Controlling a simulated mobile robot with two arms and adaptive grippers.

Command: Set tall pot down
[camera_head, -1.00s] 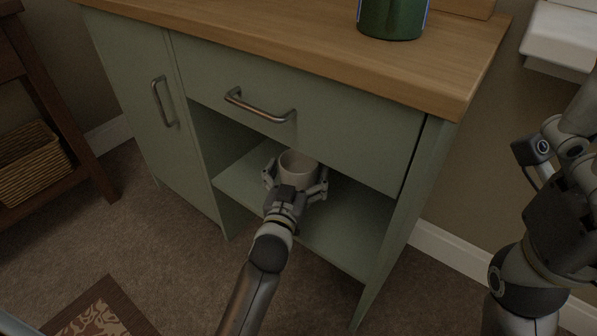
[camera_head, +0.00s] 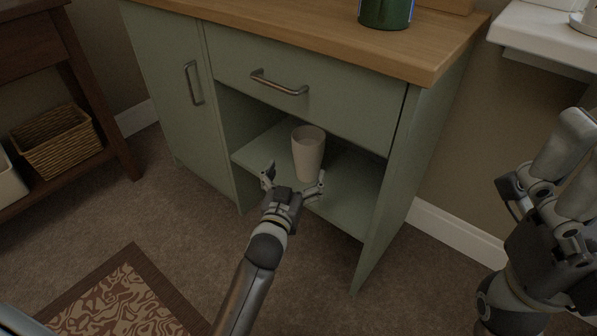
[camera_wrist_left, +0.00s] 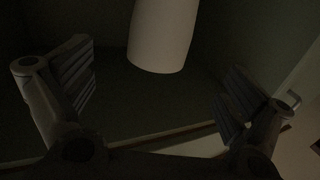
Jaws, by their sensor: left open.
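The tall pot (camera_head: 308,155), a pale tapered vessel with an open top, stands upright on the green open shelf (camera_head: 345,200) under the drawer. My left gripper (camera_head: 293,180) is open in front of the pot, at the shelf's front edge, with its fingers apart and clear of the pot. In the left wrist view the lower part of the pot (camera_wrist_left: 163,38) shows beyond the spread fingers, with nothing between them. My right arm is at the right edge of the head view; its jaws cannot be made out clearly.
The drawer with a metal handle (camera_head: 279,83) closes off the space above the shelf. Cabinet side panels bound it left and right. A green container (camera_head: 386,12) stands on the wooden top. A wicker basket (camera_head: 57,142) is at the left.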

